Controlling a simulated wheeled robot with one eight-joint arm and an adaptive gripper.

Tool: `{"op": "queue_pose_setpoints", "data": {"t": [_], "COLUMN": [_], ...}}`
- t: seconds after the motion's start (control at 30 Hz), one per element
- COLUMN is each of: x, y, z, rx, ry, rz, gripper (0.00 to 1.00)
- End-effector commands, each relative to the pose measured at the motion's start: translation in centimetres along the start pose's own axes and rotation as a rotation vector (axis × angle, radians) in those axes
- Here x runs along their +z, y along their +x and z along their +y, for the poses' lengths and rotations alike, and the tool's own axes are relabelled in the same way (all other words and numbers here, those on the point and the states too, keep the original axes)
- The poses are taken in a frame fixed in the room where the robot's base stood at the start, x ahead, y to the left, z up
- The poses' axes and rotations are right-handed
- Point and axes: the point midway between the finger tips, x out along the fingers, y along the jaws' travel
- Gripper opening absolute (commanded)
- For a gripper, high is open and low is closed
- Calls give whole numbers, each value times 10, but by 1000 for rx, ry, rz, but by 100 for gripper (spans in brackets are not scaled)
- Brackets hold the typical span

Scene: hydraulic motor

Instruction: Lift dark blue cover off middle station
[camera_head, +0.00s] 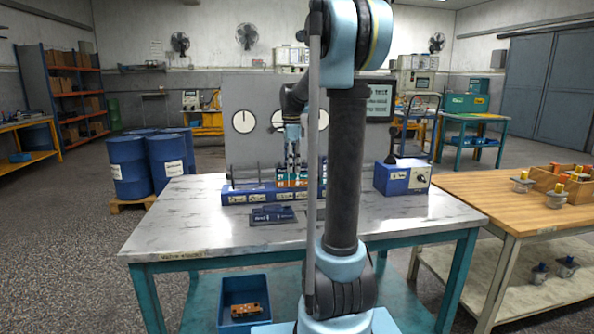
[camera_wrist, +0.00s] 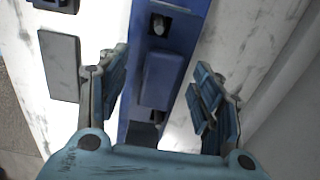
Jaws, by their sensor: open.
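A long dark blue station base (camera_head: 236,196) with light labels lies near the back of the marble-topped table. My gripper (camera_head: 292,172) points down over its middle part, where orange parts show close by. In the wrist view my gripper (camera_wrist: 160,75) is open, with one finger on each side of a raised blue block (camera_wrist: 161,80) that looks like the cover. Gaps show between both fingers and the block, so nothing is held. In the head view my arm hides part of the base's right side, and the cover cannot be made out clearly.
A blue control box (camera_head: 403,177) stands to the right. A blue bin (camera_head: 245,292) with an orange-brown part sits on the lower shelf. The table's left side (camera_head: 180,215) is clear.

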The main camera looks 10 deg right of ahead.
Motion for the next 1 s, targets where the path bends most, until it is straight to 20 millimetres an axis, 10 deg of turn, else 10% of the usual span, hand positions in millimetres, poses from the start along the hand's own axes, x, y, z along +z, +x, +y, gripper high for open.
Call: {"op": "queue_pose_setpoints", "data": {"t": [0.17,0.47,1.0], "x": [0,-1,-1], "y": [0,0,-20], "z": [0,0,0], "rx": [0,0,0], "ry": [1,1,1], "rz": [0,0,0], "gripper": [60,0,0]}}
